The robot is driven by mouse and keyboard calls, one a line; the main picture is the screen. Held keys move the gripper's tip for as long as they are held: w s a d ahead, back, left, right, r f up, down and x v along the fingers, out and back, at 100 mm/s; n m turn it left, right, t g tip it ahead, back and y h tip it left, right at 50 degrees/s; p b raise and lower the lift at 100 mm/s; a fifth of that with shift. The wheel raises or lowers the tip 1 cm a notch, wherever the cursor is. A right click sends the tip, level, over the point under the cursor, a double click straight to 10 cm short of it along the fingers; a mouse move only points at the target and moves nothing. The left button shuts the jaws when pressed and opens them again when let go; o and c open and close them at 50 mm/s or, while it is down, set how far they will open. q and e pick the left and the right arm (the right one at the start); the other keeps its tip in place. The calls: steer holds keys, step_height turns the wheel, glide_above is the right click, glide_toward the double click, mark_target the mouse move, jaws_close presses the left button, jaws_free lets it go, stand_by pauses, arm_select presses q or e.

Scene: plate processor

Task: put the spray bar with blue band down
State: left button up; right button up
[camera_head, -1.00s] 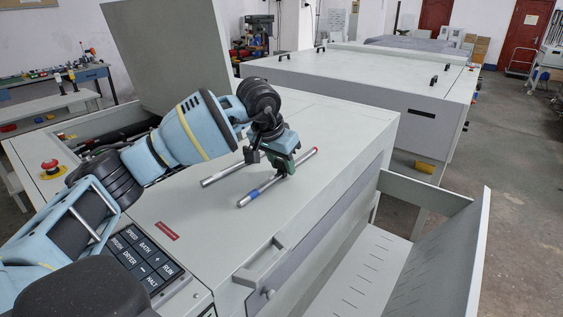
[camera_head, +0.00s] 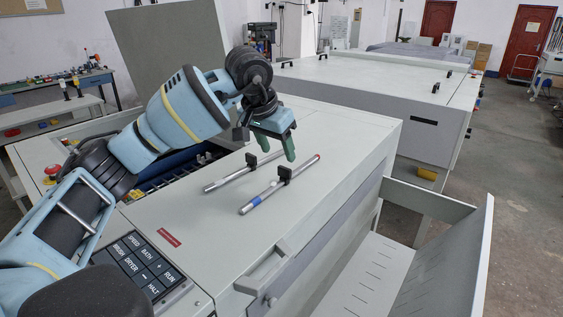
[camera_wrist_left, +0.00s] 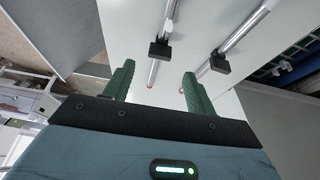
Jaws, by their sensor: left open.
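The spray bar with the blue band (camera_head: 263,197) lies on the flat top of the machine. It has a black block at its middle and a red far end. In the left wrist view, the bar on the left (camera_wrist_left: 153,70) appears to be this one; its band is not visible there. My left gripper (camera_head: 272,143) is open and empty above the bars, clear of the blue-banded bar. Its green fingers (camera_wrist_left: 158,73) are spread apart in the wrist view. My right gripper is not in view.
A second spray bar (camera_head: 225,180) with a black block lies roughly parallel, to the left. An open bay with blue rollers (camera_head: 180,162) is beyond it, below a raised lid (camera_head: 178,60). A handle (camera_head: 262,275) is at the front edge. The top right of the bars is clear.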

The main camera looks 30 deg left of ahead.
arm_select(q)
steer(key=shift+v, duration=2.2)
steer(key=shift+o, duration=0.4)
